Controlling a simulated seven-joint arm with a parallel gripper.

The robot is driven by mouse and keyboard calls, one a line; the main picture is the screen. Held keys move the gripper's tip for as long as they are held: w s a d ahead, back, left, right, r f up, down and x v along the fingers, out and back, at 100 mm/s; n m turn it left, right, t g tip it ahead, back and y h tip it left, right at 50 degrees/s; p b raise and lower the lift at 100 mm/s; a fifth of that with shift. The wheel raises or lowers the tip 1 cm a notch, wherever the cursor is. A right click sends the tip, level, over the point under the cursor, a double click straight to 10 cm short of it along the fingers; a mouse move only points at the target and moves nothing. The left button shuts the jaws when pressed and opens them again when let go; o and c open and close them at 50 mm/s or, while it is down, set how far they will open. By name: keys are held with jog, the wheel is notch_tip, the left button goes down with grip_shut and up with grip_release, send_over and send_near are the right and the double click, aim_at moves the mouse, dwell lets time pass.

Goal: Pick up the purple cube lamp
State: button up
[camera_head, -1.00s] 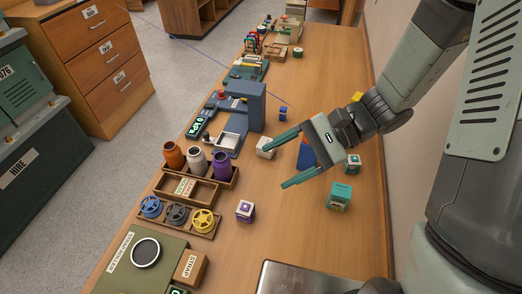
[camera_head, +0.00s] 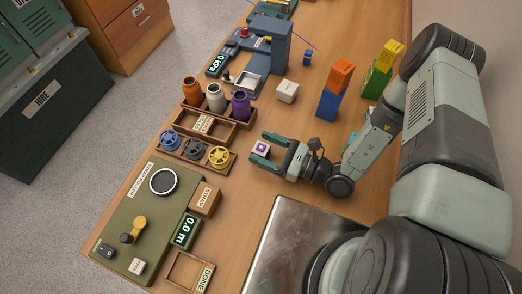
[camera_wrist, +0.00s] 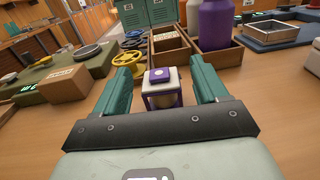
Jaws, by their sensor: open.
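The purple cube lamp (camera_head: 261,148) is a small white cube with purple edges and a purple top. It stands upright on the wooden table. My gripper (camera_head: 263,149) is open around it, with the lamp between the two green fingers in the head view. In the wrist view the lamp (camera_wrist: 160,88) sits centred between the open fingers (camera_wrist: 165,85), with gaps on both sides. Part of its lower body is hidden by my gripper's palm edge.
A wooden tray of spools (camera_head: 194,148) and a rack with orange, white and purple bottles (camera_head: 240,104) lie beyond the fingertips. A white cube (camera_head: 287,91) and a blue and orange stack (camera_head: 333,90) stand farther back. A metal plate (camera_head: 290,235) is nearer.

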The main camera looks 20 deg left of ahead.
aim_at(265, 149)
jog(key=shift+w+a, duration=0.15)
jog(key=shift+a, duration=1.45)
jog(key=shift+c, duration=0.4)
jog(key=c, duration=1)
